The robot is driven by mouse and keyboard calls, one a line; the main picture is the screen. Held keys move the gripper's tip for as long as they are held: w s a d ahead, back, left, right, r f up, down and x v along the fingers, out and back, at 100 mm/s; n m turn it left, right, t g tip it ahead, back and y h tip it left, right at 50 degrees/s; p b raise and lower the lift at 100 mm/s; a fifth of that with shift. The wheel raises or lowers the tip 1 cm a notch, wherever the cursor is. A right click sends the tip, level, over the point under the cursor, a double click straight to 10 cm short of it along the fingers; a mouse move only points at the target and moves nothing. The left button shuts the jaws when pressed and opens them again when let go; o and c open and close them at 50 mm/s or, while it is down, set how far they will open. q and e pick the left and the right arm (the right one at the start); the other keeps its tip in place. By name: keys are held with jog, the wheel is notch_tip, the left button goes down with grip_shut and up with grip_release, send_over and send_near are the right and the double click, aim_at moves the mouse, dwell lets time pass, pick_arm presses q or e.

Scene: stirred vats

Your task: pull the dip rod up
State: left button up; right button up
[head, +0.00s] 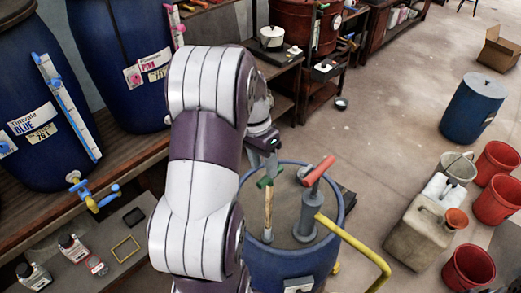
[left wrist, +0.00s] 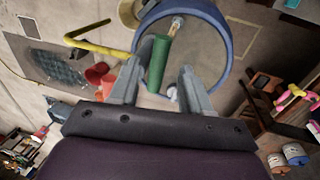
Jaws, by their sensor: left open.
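The dip rod stands in a blue open vat (head: 275,268); its green grip (head: 265,182) is at the top and its pale shaft (head: 268,212) runs down to the grey surface in the vat. My left gripper (head: 270,164) is open just above the green grip in the head view. In the left wrist view the green grip (left wrist: 157,65) shows between the two open fingers (left wrist: 160,78), nearer the left finger. I cannot tell whether a finger touches it. The vat's rim (left wrist: 222,40) shows behind. My right gripper is not in view.
A grey post with a red handle (head: 318,170) rises from the vat close right of the rod. A yellow rail (head: 360,250) curves at the vat's right. Blue drums (head: 122,60) stand on a bench at left. Canisters (head: 415,232) and red buckets (head: 468,268) stand right.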

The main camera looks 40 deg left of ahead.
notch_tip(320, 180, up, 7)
jog(key=p, duration=0.6)
jog(key=shift+p, duration=0.4)
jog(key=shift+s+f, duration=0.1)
